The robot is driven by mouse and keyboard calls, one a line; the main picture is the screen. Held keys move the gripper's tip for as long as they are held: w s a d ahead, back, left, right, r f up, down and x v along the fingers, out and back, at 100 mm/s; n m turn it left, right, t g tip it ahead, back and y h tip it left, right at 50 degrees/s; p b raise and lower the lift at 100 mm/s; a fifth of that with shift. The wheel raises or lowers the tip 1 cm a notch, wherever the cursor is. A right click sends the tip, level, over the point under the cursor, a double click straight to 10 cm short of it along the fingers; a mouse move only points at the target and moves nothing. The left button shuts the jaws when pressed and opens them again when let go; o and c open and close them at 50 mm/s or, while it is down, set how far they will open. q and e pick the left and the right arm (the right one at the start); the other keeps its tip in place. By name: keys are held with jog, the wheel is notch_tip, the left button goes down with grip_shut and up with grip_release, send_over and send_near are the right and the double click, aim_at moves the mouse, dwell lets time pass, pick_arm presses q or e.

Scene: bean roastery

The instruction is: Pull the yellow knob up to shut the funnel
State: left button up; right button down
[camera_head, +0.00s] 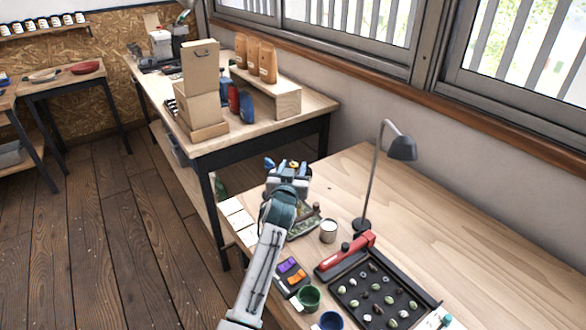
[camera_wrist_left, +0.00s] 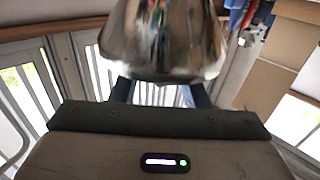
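My left gripper (camera_head: 287,168) reaches over the far left end of the near table, with its two blue fingertips apart. A small yellow spot, perhaps the yellow knob (camera_head: 293,164), shows between the fingertips. I cannot tell whether they touch it. In the left wrist view, a shiny metal body, likely the funnel (camera_wrist_left: 165,38), fills the top middle, just beyond my gripper (camera_wrist_left: 160,93). Its lower rim hides part of the view between the fingers, and no yellow knob shows there. In the head view my gripper hides most of the funnel. My right gripper is not in view.
The near table's right side is clear.

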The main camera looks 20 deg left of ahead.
pick_arm(q)
grip_shut()
jog(key=shift+r+p, duration=0.5)
jog(key=shift+r, duration=0.4)
jog(key=shift+o, duration=0.9)
grip_release()
jog(key=shift+f, duration=0.1)
jog(key=shift+s, duration=0.3)
jog(key=s+d+b, duration=0.1)
jog(key=s+b, duration=0.1)
jog(key=s, duration=0.8)
jog(key=shift+s+d, duration=0.15)
jog(key=shift+d, duration=0.05)
